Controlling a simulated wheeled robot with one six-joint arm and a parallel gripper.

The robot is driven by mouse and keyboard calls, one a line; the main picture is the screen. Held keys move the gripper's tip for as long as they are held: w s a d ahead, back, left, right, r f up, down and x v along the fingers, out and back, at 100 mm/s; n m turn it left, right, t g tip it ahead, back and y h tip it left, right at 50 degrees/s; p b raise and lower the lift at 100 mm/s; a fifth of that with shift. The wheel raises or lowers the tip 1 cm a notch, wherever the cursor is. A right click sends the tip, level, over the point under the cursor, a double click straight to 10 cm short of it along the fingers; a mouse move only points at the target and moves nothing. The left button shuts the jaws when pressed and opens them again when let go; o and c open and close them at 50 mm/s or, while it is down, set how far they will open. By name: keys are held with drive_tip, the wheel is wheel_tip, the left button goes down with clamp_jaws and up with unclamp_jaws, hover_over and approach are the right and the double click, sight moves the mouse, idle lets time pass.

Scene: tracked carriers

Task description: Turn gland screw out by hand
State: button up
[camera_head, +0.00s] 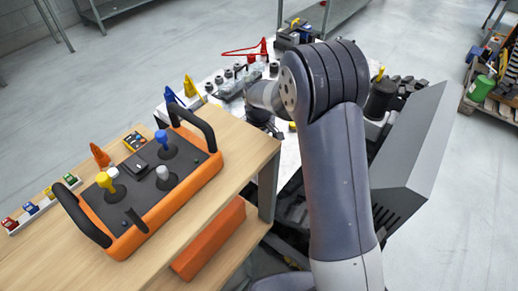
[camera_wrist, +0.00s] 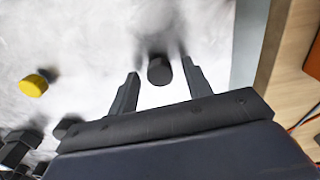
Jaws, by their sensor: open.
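In the wrist view my gripper (camera_wrist: 161,72) is open, with its two dark fingers pointing at a pale surface. A small dark, round-topped piece (camera_wrist: 159,70) shows between the fingertips, with clear gaps to both fingers. It may be the gland screw, but I cannot tell for sure. Its depth relative to the fingertips is unclear. In the head view my arm reaches to the pale bench (camera_head: 207,75), and my forearm hides most of the gripper and what is under it.
A yellow cap (camera_wrist: 33,86) stands left of the fingers, with dark hex parts (camera_wrist: 15,150) at lower left. A wooden table (camera_head: 243,143) bears an orange control box (camera_head: 205,172). Blue (camera_head: 171,97) and yellow (camera_head: 190,86) pointed pieces stand at the bench's near-left edge. A grey panel (camera_head: 415,140) rises right of my arm.

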drive_tip(key=m, duration=0.5)
drive_tip(key=shift+m, duration=0.3)
drive_tip(key=m, duration=1.3)
drive_tip(key=c, duration=0.8)
drive_tip(key=n, duration=0.7)
drive_tip(key=shift+n, duration=1.3)
